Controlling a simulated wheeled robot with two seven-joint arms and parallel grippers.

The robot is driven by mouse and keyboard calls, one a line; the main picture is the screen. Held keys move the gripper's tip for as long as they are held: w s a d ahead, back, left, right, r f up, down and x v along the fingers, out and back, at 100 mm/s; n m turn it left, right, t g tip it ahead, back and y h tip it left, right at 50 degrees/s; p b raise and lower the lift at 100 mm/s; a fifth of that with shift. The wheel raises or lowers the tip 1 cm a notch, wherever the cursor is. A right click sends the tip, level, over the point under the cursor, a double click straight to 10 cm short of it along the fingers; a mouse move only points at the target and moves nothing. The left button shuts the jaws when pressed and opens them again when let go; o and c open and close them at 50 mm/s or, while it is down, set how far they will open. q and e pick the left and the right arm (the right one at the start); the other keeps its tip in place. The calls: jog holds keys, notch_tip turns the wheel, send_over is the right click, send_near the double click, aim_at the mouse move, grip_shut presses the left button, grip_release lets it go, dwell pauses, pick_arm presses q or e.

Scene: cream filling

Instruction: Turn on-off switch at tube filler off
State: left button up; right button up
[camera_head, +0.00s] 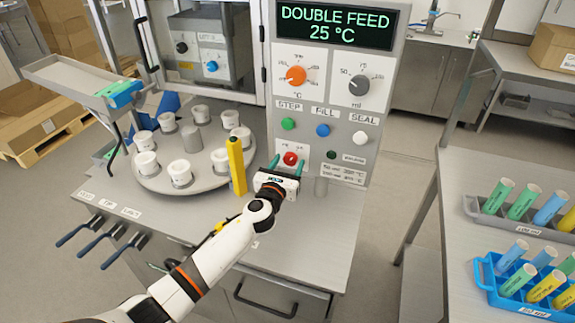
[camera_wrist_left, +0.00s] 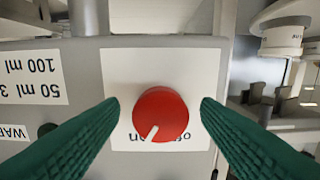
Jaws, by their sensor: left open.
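The red on-off switch (camera_head: 290,159) sits on a white label low on the front panel of the tube filler (camera_head: 325,110). In the left wrist view the red knob (camera_wrist_left: 160,114) shows large and upside down, with its white pointer line toward the lower left, at the "on" end of the label; "off" is at the right. My left gripper (camera_head: 288,165) is open, its green fingers on either side of the knob. In the wrist view the fingertips (camera_wrist_left: 160,105) stand clear of the knob, with a gap on both sides. My right gripper is not in view.
The display (camera_head: 337,25) reads "DOUBLE FEED 25 °C". Orange (camera_head: 296,75) and grey (camera_head: 359,85) dials and green, blue and white buttons are above the switch. A yellow post (camera_head: 236,165) and a turntable (camera_head: 180,175) with white cups stand left of my gripper.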

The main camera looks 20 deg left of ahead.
pick_arm(q)
jog(key=c, duration=1)
jog(key=shift+n, duration=0.3)
jog(key=n+b, duration=0.1)
jog(key=n, duration=0.4)
jog(key=n+b, duration=0.1)
jog(key=n, duration=0.5)
jog(key=shift+d, duration=0.1)
jog(key=shift+n, duration=0.3)
jog(key=o, duration=1)
